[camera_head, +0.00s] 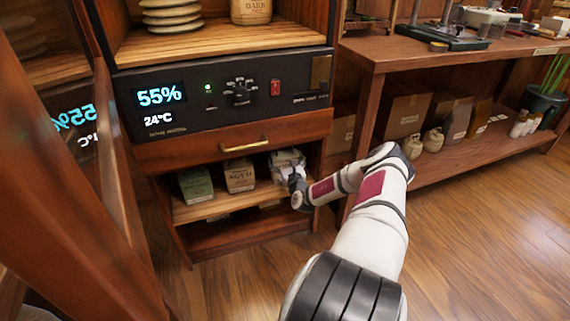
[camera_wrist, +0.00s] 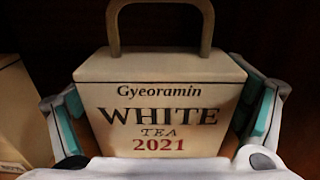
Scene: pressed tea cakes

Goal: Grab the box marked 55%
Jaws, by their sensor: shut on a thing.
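My gripper (camera_head: 290,164) reaches into the open shelf under the drawer, at its right end. In the wrist view its two fingers stand on either side of a cream box (camera_wrist: 165,95) and are shut on it. This box reads "Gyeoramin WHITE TEA 2021" and has a looped handle on top. The reading "55%" (camera_head: 160,95) shows on the lit display of the dark cabinet panel, above "24°C". No 55% mark shows on any box.
A green box (camera_head: 197,184) and a tan box marked "AGED" (camera_head: 240,176) stand on the same shelf to the left. A drawer with a brass handle (camera_head: 245,146) is just above. A wooden bench (camera_head: 450,55) stands to the right; the floor before it is clear.

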